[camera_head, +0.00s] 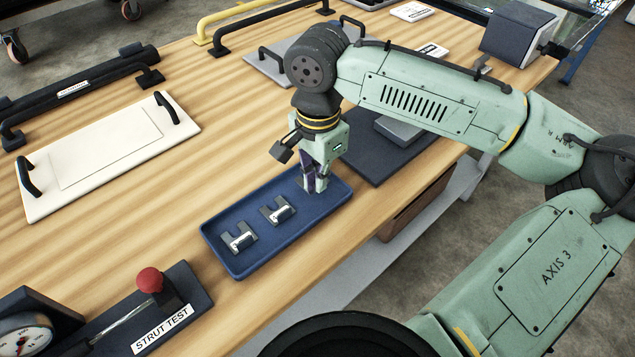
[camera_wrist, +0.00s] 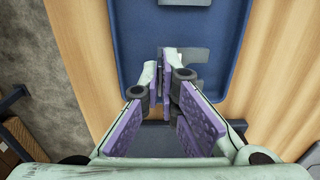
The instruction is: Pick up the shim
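Flat dark-grey notched shims with bright raised parts lie in a blue tray (camera_head: 222,262). In the head view one shim (camera_head: 239,238) lies near the tray's near-left end, and a second shim (camera_head: 278,210) lies near its middle. My gripper (camera_head: 314,186) points down over the tray's far-right end. In the wrist view my gripper's purple-padded fingertips (camera_wrist: 160,68) are close together, with a narrow gap between them. A shim (camera_wrist: 192,55) lies right beside and partly behind the right fingertip. Whether the fingers touch it is hidden. Part of another shim (camera_wrist: 187,2) shows at the top edge.
A dark mat with a grey block (camera_head: 398,130) lies behind the gripper. A white panel with black handles (camera_head: 105,155) lies at the left. A strut test fixture with a red knob (camera_head: 150,281) stands at the front left. Bare wood surrounds much of the tray.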

